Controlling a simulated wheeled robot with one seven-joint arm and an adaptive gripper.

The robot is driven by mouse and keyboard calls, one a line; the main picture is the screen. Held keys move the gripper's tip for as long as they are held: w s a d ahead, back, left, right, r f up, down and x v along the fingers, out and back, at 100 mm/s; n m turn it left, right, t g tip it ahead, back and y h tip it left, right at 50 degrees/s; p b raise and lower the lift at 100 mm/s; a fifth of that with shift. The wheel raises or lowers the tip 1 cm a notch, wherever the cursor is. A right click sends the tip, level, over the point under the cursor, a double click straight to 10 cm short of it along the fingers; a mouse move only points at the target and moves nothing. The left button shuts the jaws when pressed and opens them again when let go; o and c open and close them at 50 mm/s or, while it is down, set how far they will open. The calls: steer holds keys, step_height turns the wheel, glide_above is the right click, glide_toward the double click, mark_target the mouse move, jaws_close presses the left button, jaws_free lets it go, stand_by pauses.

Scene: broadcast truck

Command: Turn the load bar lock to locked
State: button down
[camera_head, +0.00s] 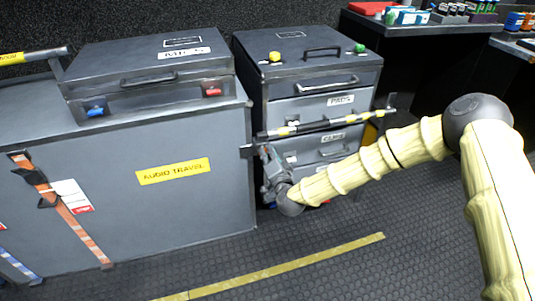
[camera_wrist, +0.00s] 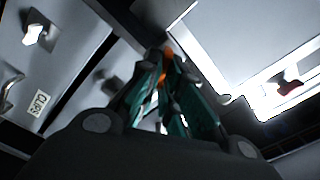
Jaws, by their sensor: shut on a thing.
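The load bar (camera_head: 325,125) is a thin dark rod with yellow bands, running across the front of the grey drawer cabinet. My gripper (camera_head: 267,155) is at the bar's left end, between the cabinet and the large grey case. In the wrist view its green fingers (camera_wrist: 166,78) close together around a small orange part (camera_wrist: 168,54), which I take for the load bar lock. The fingers hide most of the lock, and I cannot tell which way it is turned. In the head view the gripper covers it.
The large grey case (camera_head: 150,215) marked AUDIO TRAVEL stands close on the left, with a smaller case (camera_head: 145,60) on top. The drawer cabinet (camera_head: 310,45) stands behind the bar. A yellow floor strip (camera_head: 285,267) crosses the open floor in front.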

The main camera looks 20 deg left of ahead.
steer(key=shift+w+d+m+b, duration=0.1)
steer(key=shift+m+b, duration=0.15)
steer(key=shift+m, duration=0.75)
steer(key=shift+w+m+b, duration=0.15)
steer(key=shift+m+b, duration=0.1)
steer(key=shift+m, duration=0.75)
steer(key=shift+w+d+m+b, duration=0.1)
steer(key=shift+m+b, duration=0.15)
steer(key=shift+m, duration=0.75)
steer(key=shift+a+r, duration=0.1)
steer(key=c, duration=1.6)
jaws_free()
steer(key=shift+s+f, duration=0.25)
steer(key=shift+f, duration=0.1)
steer(key=v, duration=1.1)
steer(key=shift+s+d, duration=0.25)
steer(key=shift+d, duration=0.05)
